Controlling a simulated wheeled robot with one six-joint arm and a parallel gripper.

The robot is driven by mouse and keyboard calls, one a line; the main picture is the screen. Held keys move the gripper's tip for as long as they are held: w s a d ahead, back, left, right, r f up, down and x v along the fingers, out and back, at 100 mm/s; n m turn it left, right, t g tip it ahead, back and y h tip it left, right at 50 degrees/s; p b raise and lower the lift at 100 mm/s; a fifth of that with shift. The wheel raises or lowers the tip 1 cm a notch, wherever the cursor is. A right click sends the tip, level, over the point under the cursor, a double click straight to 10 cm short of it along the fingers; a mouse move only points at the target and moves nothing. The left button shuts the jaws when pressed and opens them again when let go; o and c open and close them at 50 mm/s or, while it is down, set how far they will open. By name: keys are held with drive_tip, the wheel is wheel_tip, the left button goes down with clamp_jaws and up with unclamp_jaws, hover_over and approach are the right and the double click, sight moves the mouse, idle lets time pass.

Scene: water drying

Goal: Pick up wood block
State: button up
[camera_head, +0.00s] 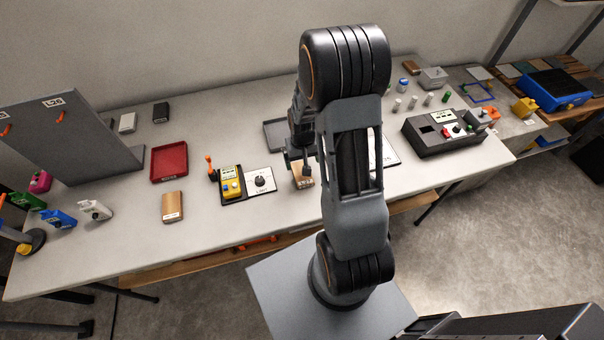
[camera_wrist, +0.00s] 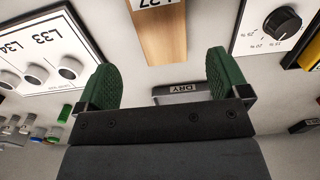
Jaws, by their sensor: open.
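A wood block (camera_head: 303,180) with a white label stands near the front of the table, just below my gripper (camera_head: 300,162). In the wrist view the wood block (camera_wrist: 165,38) lies ahead, between the lines of my two green fingers, with its label partly cut off at the top edge. My gripper (camera_wrist: 161,75) is open, and no block is between its pads. Other wood blocks lie at the front left (camera_head: 172,208) and the back right (camera_head: 411,67) of the table.
A yellow device (camera_head: 230,183) and a white knob panel (camera_head: 262,180) sit close left of the block. A dark tray (camera_head: 272,134) marked DRY lies behind; a label panel (camera_wrist: 35,55) is near too. A red tray (camera_head: 169,163) and grey control box (camera_head: 440,140) stand farther off.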

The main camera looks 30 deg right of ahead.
sight(302, 181)
drive_tip(key=shift+s+a+f+p, duration=0.1)
drive_tip(key=shift+f+p, duration=0.1)
drive_tip(key=shift+f, duration=1.45)
drive_tip(key=shift+a+f+p, duration=0.1)
drive_tip(key=shift+f+p, duration=0.1)
drive_tip(key=shift+f, duration=1.45)
drive_tip(key=shift+c, duration=0.2)
drive_tip(key=c, duration=1)
drive_tip(key=shift+r, duration=0.1)
